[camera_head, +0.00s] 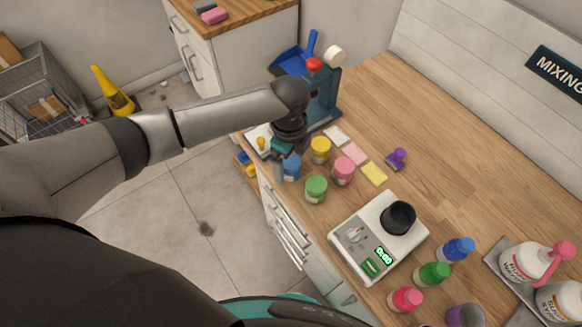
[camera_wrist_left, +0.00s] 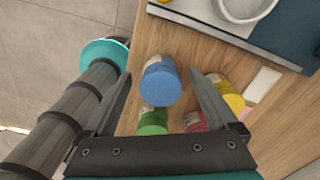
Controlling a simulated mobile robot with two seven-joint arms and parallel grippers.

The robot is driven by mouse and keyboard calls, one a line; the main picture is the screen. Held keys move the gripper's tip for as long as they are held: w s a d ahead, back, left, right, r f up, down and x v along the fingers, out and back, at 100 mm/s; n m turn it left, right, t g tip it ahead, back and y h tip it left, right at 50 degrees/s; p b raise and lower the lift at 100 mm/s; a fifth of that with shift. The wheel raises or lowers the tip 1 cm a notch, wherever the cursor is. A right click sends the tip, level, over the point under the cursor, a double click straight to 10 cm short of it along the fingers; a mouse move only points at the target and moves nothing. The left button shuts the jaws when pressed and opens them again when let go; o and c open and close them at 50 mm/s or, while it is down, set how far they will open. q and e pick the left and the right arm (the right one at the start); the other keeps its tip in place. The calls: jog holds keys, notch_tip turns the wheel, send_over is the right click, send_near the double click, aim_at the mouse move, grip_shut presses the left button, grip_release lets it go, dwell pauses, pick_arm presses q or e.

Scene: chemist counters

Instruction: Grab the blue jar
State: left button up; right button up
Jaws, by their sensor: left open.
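The blue jar (camera_head: 291,167) stands on the wooden counter near its left edge, next to yellow, pink and green jars. My left gripper (camera_head: 280,165) is at the blue jar and partly covers it in the head view. In the left wrist view the blue jar (camera_wrist_left: 161,82) shows its round lid from above, between the two spread fingers of my left gripper (camera_wrist_left: 158,85). The gripper is open, with gaps between the fingers and the jar. My right gripper is not in view.
Close by stand a yellow jar (camera_head: 320,150), a pink jar (camera_head: 343,171) and a green jar (camera_head: 316,188). A teal device (camera_head: 322,95) is behind. A mixing scale (camera_head: 379,237) and several bottles stand to the right. The counter's back right is clear.

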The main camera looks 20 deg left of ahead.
pick_arm(q)
jog(key=c, duration=1.5)
